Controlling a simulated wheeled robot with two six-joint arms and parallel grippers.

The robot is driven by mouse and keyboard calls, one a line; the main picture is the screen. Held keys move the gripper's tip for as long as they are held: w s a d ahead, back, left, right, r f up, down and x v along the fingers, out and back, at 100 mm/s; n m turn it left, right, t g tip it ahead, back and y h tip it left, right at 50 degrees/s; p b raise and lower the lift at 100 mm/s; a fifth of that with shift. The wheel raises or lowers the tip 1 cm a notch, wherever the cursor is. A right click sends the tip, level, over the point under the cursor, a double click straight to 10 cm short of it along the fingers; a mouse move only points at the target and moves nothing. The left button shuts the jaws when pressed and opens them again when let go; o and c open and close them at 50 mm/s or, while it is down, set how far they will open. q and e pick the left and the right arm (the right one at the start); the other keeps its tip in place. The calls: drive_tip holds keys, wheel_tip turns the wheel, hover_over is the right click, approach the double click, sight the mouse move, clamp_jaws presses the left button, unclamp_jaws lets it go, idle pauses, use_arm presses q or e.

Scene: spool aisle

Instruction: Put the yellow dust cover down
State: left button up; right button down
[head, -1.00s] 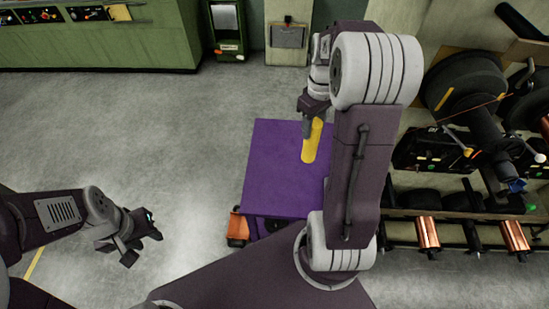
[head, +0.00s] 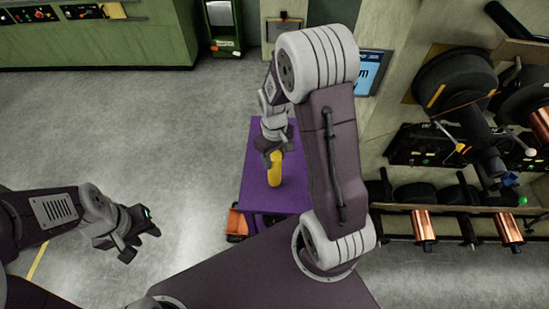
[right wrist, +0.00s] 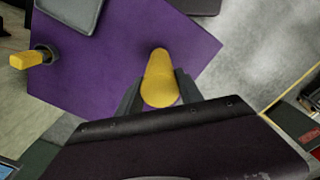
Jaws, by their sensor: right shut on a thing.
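The yellow dust cover (head: 275,172) is a yellow cylinder held upright or nearly so by my right gripper (head: 273,155) over the purple table top (head: 256,190). In the right wrist view the dust cover (right wrist: 160,82) sits between the two dark fingers of the right gripper (right wrist: 160,92), with the purple surface (right wrist: 100,75) behind it. I cannot tell whether its lower end touches the surface. My left gripper (head: 142,236) is at the left over the floor, apart from the table, with its fingers spread and nothing between them.
The right wrist view shows a yellow-tipped handle (right wrist: 28,60) and a grey flat object (right wrist: 75,10) by the table edge. An orange item (head: 236,222) is low at the table's left. A rack with copper spools (head: 424,226) stands right. Floor at left is clear.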

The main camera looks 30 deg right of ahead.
drive_tip(key=shift+f, duration=0.6)
drive_tip(key=shift+w+f, duration=0.15)
drive_tip(key=shift+f, duration=0.1)
drive_tip(key=c, duration=0.8)
unclamp_jaws()
drive_tip(key=shift+o, duration=0.2)
